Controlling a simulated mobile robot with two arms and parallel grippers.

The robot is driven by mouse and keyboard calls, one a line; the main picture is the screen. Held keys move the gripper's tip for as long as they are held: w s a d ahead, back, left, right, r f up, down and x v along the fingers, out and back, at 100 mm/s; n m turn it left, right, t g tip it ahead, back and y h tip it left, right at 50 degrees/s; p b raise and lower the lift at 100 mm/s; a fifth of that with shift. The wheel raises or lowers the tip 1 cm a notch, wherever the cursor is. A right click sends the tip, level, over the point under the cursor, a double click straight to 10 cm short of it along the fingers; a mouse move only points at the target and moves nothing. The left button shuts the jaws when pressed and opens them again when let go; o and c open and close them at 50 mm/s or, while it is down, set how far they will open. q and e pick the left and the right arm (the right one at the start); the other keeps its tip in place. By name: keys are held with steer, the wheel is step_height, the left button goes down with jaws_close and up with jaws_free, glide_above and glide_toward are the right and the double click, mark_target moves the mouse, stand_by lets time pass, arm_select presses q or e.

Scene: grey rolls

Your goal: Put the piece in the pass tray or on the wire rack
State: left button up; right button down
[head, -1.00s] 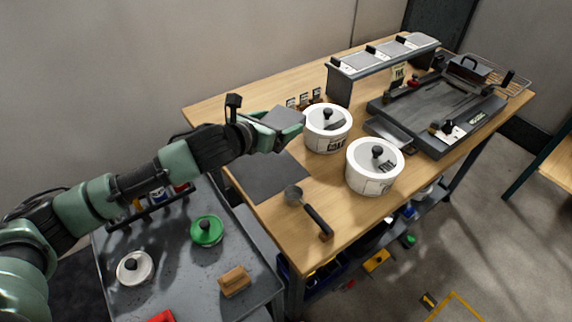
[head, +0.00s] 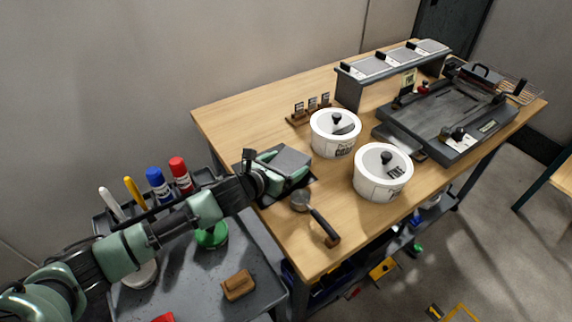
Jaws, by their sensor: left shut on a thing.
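My left gripper (head: 284,167) is low over the dark mat (head: 272,195) on the wooden table, left of the white lidded pots. The wire rack (head: 522,90) is at the far right end of the table, behind a dark grey flat appliance (head: 447,122). I cannot tell which thing is the pass tray. My right gripper is not in view.
Two white pots (head: 335,132) (head: 383,172) stand right of my gripper. A round-headed tool with a dark handle (head: 317,218) lies near the front edge. A raised shelf unit (head: 393,70) stands behind. A grey cart (head: 190,275) holds markers, a green lid and a wooden block.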

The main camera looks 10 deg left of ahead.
arm_select(q)
steer(key=o, duration=1.5)
steer(key=shift+f, duration=0.1)
